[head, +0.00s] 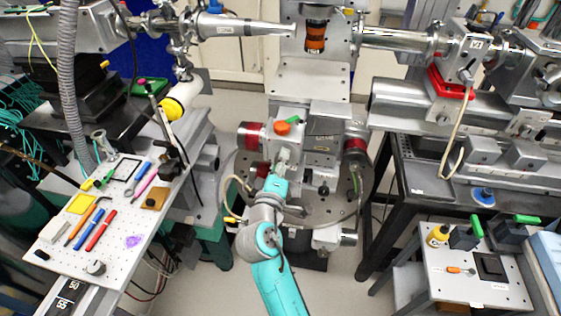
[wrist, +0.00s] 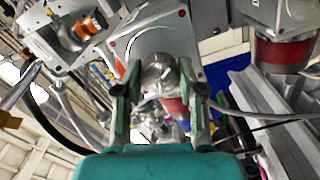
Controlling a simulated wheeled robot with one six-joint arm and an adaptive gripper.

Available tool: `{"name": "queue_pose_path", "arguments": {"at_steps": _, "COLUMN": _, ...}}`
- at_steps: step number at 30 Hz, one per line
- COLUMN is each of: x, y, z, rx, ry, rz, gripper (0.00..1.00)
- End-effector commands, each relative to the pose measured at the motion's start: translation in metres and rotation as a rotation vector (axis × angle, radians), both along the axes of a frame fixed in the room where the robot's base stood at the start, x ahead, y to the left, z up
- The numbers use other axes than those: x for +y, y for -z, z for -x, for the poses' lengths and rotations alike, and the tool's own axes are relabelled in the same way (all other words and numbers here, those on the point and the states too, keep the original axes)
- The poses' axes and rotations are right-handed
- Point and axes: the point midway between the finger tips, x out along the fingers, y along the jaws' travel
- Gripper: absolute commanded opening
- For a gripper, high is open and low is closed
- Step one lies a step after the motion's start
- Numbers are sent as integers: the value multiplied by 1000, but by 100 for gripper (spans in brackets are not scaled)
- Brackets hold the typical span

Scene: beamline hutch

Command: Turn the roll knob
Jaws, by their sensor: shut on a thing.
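My gripper (head: 283,160) reaches the front of the grey stage assembly (head: 322,128) at the centre of the head view. In the wrist view my gripper (wrist: 160,82) has its two fingers on either side of a round silver knob (wrist: 158,70) and is shut on it. The knob sits on a grey plate (wrist: 188,42) of the stage. No label on it can be read, so its name cannot be confirmed. In the head view my gripper largely hides this knob.
An orange knob (head: 283,128) and a green part (head: 293,119) sit just above my gripper. Red-banded cylinders (head: 250,136) flank the stage. A pegboard table (head: 75,262) with tools stands left, a small cart (head: 480,290) right. Beamline pipes cross above.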

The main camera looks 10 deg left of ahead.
Motion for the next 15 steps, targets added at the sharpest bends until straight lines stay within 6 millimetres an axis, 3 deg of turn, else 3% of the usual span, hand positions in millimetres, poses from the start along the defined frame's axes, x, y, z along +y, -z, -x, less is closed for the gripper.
{"name": "queue_pose_path", "arguments": {"at_steps": 15, "x": 1, "y": 1, "z": 0, "rx": 10, "ry": -1, "rz": 286, "gripper": 4}}
